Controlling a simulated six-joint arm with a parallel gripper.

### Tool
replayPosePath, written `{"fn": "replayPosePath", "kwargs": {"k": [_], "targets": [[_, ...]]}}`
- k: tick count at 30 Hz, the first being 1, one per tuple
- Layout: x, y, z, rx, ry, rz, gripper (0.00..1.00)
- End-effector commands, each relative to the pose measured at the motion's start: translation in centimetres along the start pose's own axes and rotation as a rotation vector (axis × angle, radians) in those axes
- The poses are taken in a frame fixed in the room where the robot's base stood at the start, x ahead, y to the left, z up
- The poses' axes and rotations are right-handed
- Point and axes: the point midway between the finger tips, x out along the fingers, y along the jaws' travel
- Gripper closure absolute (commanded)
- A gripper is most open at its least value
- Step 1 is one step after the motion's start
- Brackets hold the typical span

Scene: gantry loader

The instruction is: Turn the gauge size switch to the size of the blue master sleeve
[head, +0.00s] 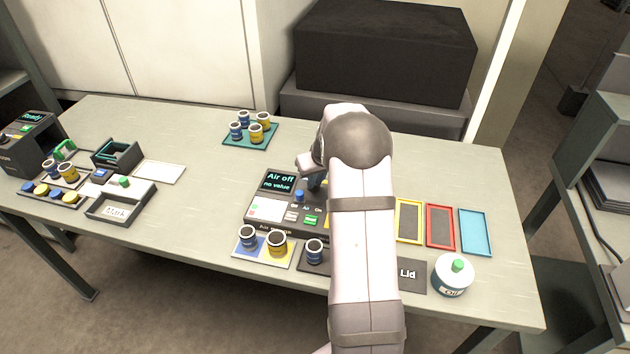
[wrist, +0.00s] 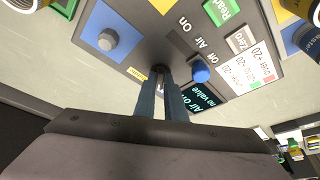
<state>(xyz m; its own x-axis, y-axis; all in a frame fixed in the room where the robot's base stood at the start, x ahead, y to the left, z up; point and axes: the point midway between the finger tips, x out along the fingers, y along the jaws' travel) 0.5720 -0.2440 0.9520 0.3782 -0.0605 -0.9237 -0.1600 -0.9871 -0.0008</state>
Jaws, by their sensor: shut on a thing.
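The gauge box (head: 262,222) stands mid-table with a display reading "Air off, no value"; its display also shows in the wrist view (wrist: 203,103). My gripper (wrist: 163,80) points down over its top, shut on a small dark knob (wrist: 160,50), apparently the size switch. A small yellow label (wrist: 137,74) lies beside it. The fingers hide most of the knob, so its setting cannot be told. The blue master sleeve (head: 248,236) stands on the blue half of a pad in front of the gauge, left of a yellow sleeve (head: 277,242).
A blue air knob (wrist: 200,72) and a grey knob on a blue patch (wrist: 108,39) flank my fingers. Another blue sleeve (head: 314,250) stands on a dark pad. Yellow, red and blue trays (head: 475,232) and a white pot (head: 453,275) are to the right.

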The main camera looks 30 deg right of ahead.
Motion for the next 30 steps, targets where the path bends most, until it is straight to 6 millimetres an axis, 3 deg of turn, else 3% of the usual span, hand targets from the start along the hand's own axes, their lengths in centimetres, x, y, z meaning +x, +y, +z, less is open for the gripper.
{"fn": "replayPosePath", "kwargs": {"k": [5, 6, 8, 20, 30], "targets": [[-0.1, 0.1, -0.1, -0.004, 0.001, 0.002, 1.00], [-0.1, 0.1, -0.1, -0.005, 0.001, 0.002, 0.85], [-0.1, 0.1, -0.1, -0.004, 0.001, 0.002, 0.71], [-0.3, 0.0, 0.0, -0.002, 0.000, 0.001, 0.71], [-3.9, 0.1, -0.1, -0.002, 0.004, 0.002, 0.71]]}}
